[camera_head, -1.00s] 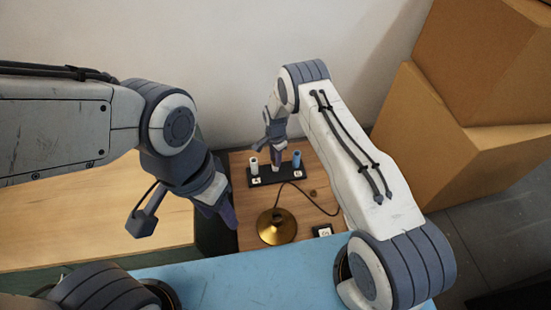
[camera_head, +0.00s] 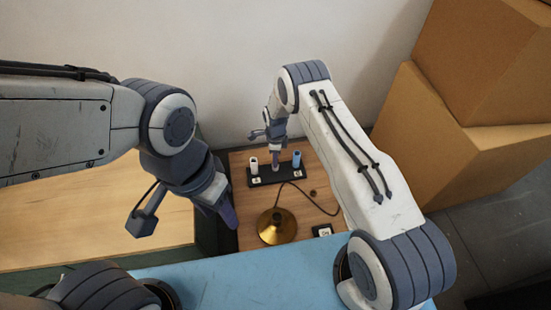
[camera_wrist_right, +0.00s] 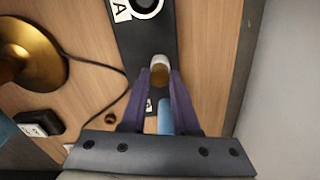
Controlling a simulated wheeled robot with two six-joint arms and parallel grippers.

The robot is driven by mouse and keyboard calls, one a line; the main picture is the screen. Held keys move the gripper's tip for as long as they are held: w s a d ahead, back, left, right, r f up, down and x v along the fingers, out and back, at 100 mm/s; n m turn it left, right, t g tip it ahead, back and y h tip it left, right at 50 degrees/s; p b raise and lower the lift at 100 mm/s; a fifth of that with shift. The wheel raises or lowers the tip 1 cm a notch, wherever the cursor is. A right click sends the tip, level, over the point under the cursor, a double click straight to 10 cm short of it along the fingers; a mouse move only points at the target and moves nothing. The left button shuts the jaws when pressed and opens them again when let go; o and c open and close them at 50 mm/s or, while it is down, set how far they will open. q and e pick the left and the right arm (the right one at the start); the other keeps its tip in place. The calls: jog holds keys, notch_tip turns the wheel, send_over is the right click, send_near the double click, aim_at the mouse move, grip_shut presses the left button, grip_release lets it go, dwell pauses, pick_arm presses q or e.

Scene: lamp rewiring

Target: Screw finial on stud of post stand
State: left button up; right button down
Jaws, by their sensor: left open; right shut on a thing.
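The black post stand (camera_head: 267,179) lies on the wooden board. It carries a white post (camera_head: 254,165) at its left end and a blue post (camera_head: 297,160) at its right end. My right gripper (camera_head: 275,166) points down over the middle of the stand. In the right wrist view its purple fingers (camera_wrist_right: 165,80) are shut on a small piece with a pale end and a brownish-gold body (camera_wrist_right: 159,77), perhaps the finial. The fingers hide much of it, and I cannot tell whether it touches the stud. My left gripper (camera_head: 229,212) is open and empty, left of the board.
A brass lamp base (camera_head: 277,227) with a dark cord stands in front of the stand. A small brown round part (camera_head: 313,193) and a black labelled block (camera_head: 322,230) are to the right. Cardboard boxes (camera_head: 466,127) stand at the far right.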

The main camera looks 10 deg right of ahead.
jog(key=m, duration=0.4)
jog(key=shift+m, duration=0.3)
jog(key=m, duration=0.3)
jog(key=c, duration=0.6)
grip_release()
